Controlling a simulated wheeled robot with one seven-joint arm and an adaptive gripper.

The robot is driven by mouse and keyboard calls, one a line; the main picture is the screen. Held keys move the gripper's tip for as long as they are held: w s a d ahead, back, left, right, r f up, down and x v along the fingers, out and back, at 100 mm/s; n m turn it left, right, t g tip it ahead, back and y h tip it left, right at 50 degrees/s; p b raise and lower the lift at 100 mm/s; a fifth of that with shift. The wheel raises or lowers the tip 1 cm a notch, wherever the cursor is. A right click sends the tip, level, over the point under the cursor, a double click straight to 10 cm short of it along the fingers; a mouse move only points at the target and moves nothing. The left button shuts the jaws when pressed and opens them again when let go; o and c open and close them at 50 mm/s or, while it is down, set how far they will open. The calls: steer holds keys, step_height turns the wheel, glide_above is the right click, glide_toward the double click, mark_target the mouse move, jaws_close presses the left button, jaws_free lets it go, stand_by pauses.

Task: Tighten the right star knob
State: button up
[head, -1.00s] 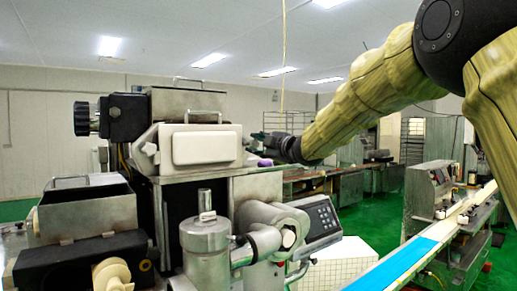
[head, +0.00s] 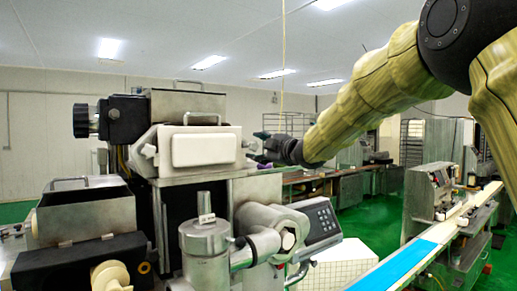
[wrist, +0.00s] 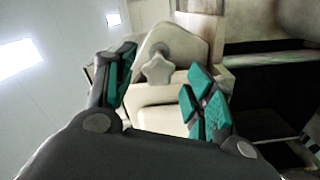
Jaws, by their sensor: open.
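The right star knob (wrist: 158,68) is pale and star-shaped, on a rounded cream plate of the machine. In the wrist view it lies between and beyond the two teal-padded fingers of my gripper (wrist: 162,62). The fingers are spread apart and no contact with the knob shows. In the head view my gripper (head: 262,146) is at the right end of the cream housing (head: 204,147), and the right knob is hard to make out there.
A metal cylinder and pipe assembly (head: 205,238) stands below in front, with a keypad panel (head: 320,218) to its right. A blue conveyor belt (head: 405,265) runs at lower right.

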steer(key=v, duration=1.1)
steer(key=shift+s+d, duration=0.1)
steer(key=shift+d, duration=0.05)
